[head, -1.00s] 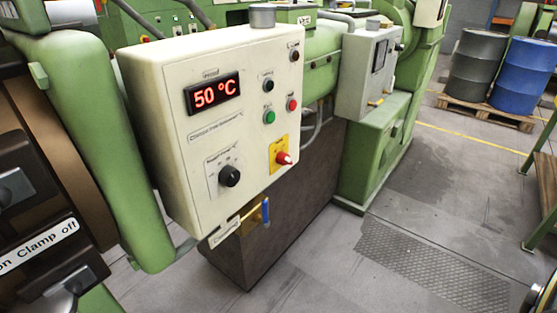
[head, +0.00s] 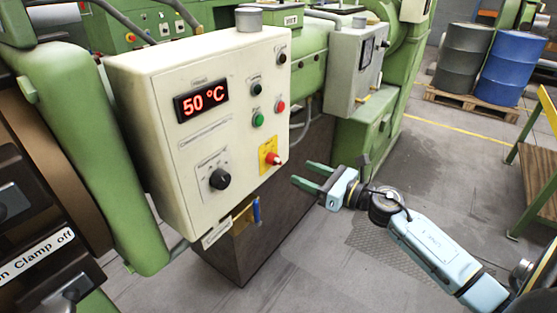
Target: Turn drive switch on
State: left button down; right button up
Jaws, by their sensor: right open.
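A cream control box (head: 160,75) hangs on the green machine at the left middle. Its lower right corner bears a yellow plate (head: 264,152) with a red switch (head: 273,158) sticking out. The labels are too small to read, so I cannot tell for sure which control is the drive switch. A black rotary knob (head: 220,179) is lower left of it, and green (head: 258,120) and red (head: 281,106) buttons are above. My right gripper (head: 304,173) is open and empty, to the right of and slightly below the red switch, apart from the box. My left gripper is not in view.
A blue-handled valve (head: 256,210) sits under the box. A grey box (head: 350,80) is on the machine behind. Blue (head: 515,72) and grey (head: 463,58) drums stand on a pallet at the back right. The floor in front is clear.

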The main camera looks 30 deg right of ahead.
aim_at(280, 163)
jog(key=p+x, duration=0.1)
jog(key=x, duration=0.8)
jog(key=shift+w, duration=0.1)
jog(key=c, duration=1)
